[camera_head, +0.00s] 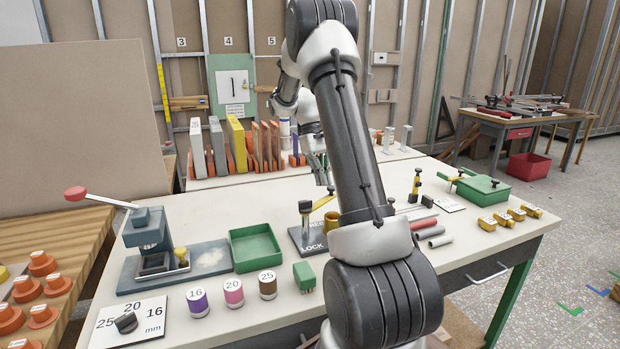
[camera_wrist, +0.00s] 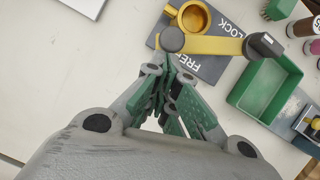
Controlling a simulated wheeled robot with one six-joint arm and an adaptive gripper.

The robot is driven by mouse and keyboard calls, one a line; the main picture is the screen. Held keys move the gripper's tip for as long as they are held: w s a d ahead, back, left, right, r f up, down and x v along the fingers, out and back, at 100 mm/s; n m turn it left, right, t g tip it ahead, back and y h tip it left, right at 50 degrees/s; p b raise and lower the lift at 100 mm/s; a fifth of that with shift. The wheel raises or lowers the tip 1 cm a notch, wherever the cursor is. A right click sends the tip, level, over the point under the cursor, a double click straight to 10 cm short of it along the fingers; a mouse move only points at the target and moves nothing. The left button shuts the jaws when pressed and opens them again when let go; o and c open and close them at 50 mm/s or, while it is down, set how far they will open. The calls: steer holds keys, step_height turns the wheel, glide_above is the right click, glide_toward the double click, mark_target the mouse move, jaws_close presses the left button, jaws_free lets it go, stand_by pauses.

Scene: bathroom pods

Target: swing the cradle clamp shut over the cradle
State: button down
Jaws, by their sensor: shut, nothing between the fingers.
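The cradle (camera_wrist: 194,18) is a brass ring-shaped cup, open at the top, on a dark plate (camera_wrist: 208,68) lettered LOCK and FREE. The cradle clamp (camera_wrist: 215,45) is a yellow bar with a round dark cap at one end and a dark knob at the other. In the wrist view it lies beside the cradle, not across its opening. In the head view the cradle (camera_head: 331,220) is partly hidden by my arm, and the clamp's dark knob (camera_head: 305,207) stands near LOCK. My gripper (camera_wrist: 168,58) is shut and empty, its tips near the round cap; contact is unclear.
A green tray (camera_head: 255,248) and a blue-grey press (camera_head: 148,232) stand left of the plate. A green block (camera_head: 304,276) and several labelled cups are in front. Rods (camera_head: 425,223) lie to the right. Upright boards stand in a rack behind.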

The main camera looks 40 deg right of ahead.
steer(key=s+d+m+y, duration=0.2)
steer(key=s+m, duration=0.4)
steer(key=s, duration=0.1)
steer(key=shift+t, duration=0.3)
stand_by(0.3)
steer(key=v, duration=1.2)
steer(key=shift+d, duration=0.15)
